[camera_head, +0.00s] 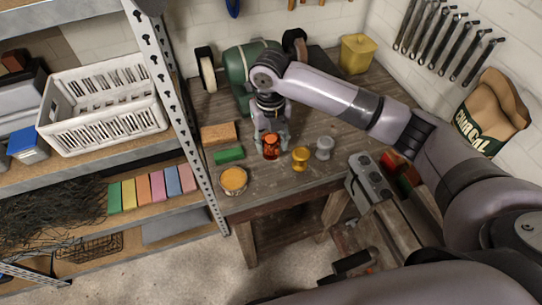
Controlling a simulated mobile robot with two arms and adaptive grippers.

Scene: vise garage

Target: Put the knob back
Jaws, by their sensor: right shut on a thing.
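My right gripper (271,138) reaches down over the wooden workbench (270,187). It is shut on a small red-orange knob-like thing (271,152), at or just above the bench top; I cannot tell whether it touches the wood. A yellow knob-like piece (300,159) and a grey one (324,148) stand on the bench to the right of it. My left gripper is not in view.
A green bench grinder (238,75) stands at the back. A grey metal vise-like block (370,177) is at the right edge. The bench front is clear.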

